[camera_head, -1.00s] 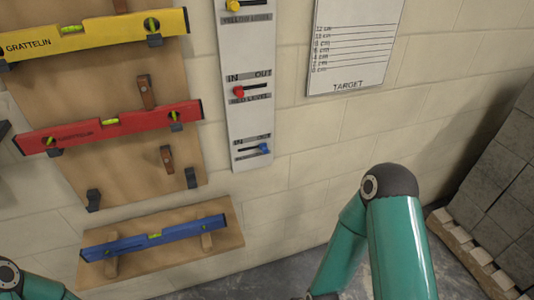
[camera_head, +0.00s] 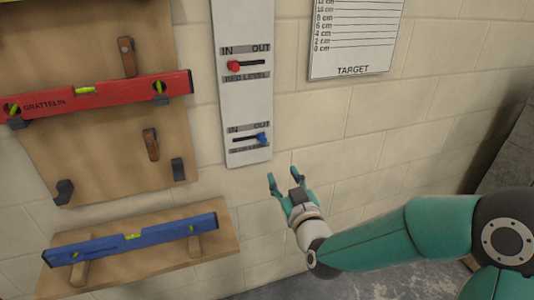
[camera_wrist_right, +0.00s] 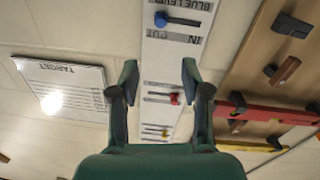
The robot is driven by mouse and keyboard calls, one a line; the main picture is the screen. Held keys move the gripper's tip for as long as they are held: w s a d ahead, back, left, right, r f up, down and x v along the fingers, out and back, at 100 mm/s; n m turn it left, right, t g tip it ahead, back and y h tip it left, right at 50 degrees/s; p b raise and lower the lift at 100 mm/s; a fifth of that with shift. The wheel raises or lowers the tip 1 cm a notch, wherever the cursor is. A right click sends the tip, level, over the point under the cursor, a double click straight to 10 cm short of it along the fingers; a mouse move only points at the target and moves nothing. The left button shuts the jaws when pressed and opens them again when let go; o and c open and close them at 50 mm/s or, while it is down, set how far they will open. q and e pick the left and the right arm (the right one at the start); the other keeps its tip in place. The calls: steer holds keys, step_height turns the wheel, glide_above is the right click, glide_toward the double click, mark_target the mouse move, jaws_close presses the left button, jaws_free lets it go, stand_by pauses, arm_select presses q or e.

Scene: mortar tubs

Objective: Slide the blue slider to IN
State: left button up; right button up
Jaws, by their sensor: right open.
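The blue slider (camera_head: 262,139) sits at the right, OUT end of its short dark slot, on the lower part of the white panel (camera_head: 233,108). In the right wrist view, which is upside down, the blue slider (camera_wrist_right: 161,19) shows near the top edge. My right gripper (camera_head: 283,174) is open and empty, below and slightly right of the blue slider and apart from it. Its two fingers (camera_wrist_right: 159,72) also show spread in the right wrist view. My left gripper is not in view.
A red slider (camera_head: 233,66) sits at the IN end of its slot above. A red level (camera_head: 120,93) hangs on a wooden board to the left, and a blue level (camera_head: 135,239) rests on a lower board. A target chart (camera_head: 350,40) hangs at upper right.

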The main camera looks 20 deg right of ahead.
mark_target(264, 142)
steer(key=w+p, duration=0.2)
steer(key=w, duration=1.4)
steer(key=shift+w+d+f, duration=0.1)
steer(key=shift+w+d, duration=0.05)
jaws_close()
